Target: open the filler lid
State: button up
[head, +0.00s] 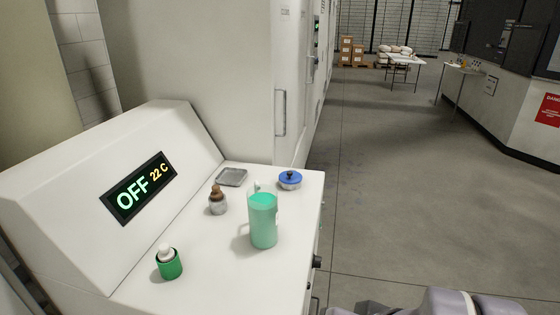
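A round blue lid (290,180) with a small black knob on top sits at the far right corner of the white machine's flat top. It looks like the filler lid, and it appears down and closed. A grey square plate or shallow recess (232,177) lies to its left, near the back. My gripper is not in view; only grey-purple links of my arm show at the bottom right, apart from the machine.
On the machine top (205,281) stand a green-tinted jug (263,219), a brown-topped bottle (217,201) and a green bottle with a white cap (169,262). The display (140,187) reads OFF 22 C. A tall white cabinet (200,70) rises behind. Open floor (400,190) lies to the right.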

aim_at(292, 177)
jog(key=i+l, duration=0.95)
jog(key=l+u, duration=0.05)
